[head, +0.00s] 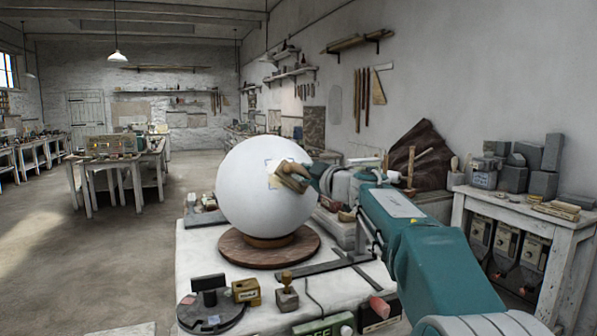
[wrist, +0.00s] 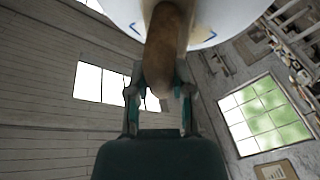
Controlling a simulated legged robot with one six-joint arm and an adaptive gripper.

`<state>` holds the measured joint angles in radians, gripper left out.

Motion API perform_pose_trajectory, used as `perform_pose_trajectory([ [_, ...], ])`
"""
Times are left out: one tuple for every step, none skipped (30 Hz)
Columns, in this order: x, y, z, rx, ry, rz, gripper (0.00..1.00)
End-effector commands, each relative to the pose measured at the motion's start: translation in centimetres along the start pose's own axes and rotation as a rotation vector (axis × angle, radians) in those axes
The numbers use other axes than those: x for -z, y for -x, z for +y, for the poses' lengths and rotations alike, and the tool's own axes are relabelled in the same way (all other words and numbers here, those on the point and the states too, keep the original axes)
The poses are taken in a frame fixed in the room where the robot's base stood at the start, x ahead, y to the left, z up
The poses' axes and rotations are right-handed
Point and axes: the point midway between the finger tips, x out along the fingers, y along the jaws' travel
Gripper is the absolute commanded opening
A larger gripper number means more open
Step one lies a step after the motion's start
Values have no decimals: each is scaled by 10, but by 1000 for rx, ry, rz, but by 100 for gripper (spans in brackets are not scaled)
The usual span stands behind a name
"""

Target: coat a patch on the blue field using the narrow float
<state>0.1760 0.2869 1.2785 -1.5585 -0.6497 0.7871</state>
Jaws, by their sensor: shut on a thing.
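A large white plaster sphere (head: 248,195) rests on a round wooden base (head: 238,250). Thin blue corner marks outline the blue field (head: 272,164) on its right side, with a cream-toned area inside it. My gripper (head: 314,178) is shut on the handle of the wooden narrow float (head: 291,178), in front of the field. In the wrist view, the float's brown handle (wrist: 166,45) runs up from between my fingers (wrist: 158,84) toward the sphere. Blue marks (wrist: 209,37) show beside it. The float's working face is hidden, and I cannot tell whether it touches the sphere.
The pale worktable (head: 205,262) carries a dark round stand (head: 210,315), small blocks and metal bars around the base. A side bench (head: 520,203) with grey blocks stands at the right. Open floor (head: 100,255) lies at the left.

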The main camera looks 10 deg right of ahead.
Motion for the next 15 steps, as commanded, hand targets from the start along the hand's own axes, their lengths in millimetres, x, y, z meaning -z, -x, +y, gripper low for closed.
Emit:
perform_pose_trajectory([
  [0, 1, 1, -1, 1, 1, 0],
  [-2, 1, 1, -1, 1, 1, 0],
  [-4, 2, 1, -1, 1, 0, 0],
  [-5, 2, 1, -1, 1, 0, 0],
  [-7, 3, 1, -1, 1, 0, 0],
  [-10, 4, 1, -1, 1, 0, 0],
  [-12, 4, 1, -1, 0, 0, 0],
  [-14, 5, 1, -1, 1, 0, 0],
  [-16, 6, 1, -1, 0, 0, 0],
  [-18, 6, 1, -1, 0, 0, 0],
  [-19, 7, 1, -1, 0, 0, 0],
  [-20, 7, 0, -1, 1, 0, 0],
  [-20, 7, 0, -1, 1, 1, 0],
  [-20, 7, 0, -1, 1, 1, 0],
  [-20, 7, 0, -1, 1, 1, 0],
])
